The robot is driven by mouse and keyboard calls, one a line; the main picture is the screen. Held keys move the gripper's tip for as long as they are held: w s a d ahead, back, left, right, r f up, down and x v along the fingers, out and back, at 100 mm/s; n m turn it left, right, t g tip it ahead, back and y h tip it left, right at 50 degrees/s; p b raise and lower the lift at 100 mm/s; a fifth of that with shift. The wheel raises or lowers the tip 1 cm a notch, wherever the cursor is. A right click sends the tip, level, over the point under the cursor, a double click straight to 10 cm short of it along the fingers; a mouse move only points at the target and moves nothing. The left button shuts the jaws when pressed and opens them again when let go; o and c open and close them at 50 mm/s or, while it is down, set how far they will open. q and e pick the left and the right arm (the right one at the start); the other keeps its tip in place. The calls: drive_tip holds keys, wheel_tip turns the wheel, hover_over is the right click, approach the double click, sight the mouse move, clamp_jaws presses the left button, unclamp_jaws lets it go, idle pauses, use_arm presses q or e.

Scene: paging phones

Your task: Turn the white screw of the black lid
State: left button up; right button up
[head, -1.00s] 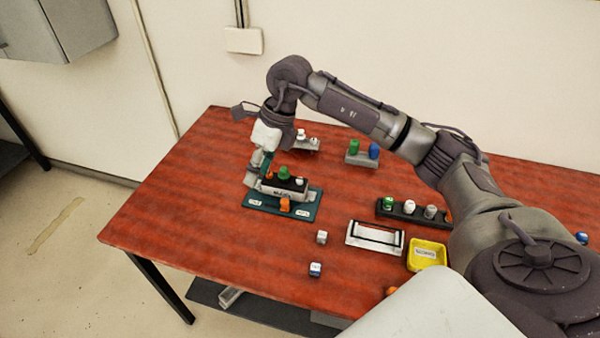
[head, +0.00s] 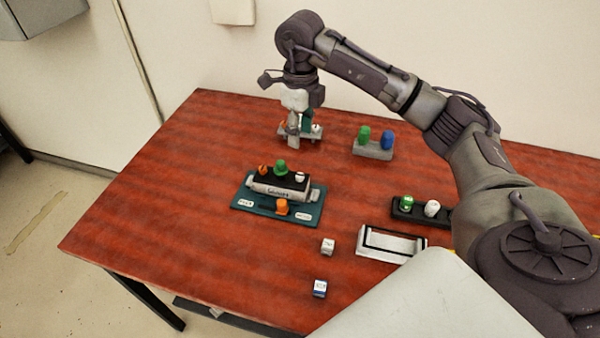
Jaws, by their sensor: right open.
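The black lid (head: 279,180) lies on a white box (head: 275,192) on a teal base plate (head: 247,204). The white screw (head: 300,177) stands at the lid's right end. A green screw (head: 280,169) stands in its middle and an orange screw (head: 263,169) at its left end. My right gripper (head: 299,138) is open and points down behind the lid, apart from it. It is at a small grey holder (head: 314,134) and partly hides it; contact is unclear. My left gripper is not in view.
A grey block with green and blue pieces (head: 372,151) is right of the gripper. An orange knob (head: 282,207) sits on the plate's front. Two small cubes (head: 328,246) (head: 320,288), a white frame (head: 391,244) and a black rack (head: 418,215) lie rightward. The table's left is clear.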

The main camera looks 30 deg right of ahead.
sight(300, 175)
wheel_tip(300, 175, down, 13)
drive_tip(key=p, duration=0.3)
drive_tip(key=shift+s+f, duration=0.1)
drive_tip(key=shift+s, duration=0.05)
drive_tip(key=shift+c, duration=0.3)
clamp_jaws()
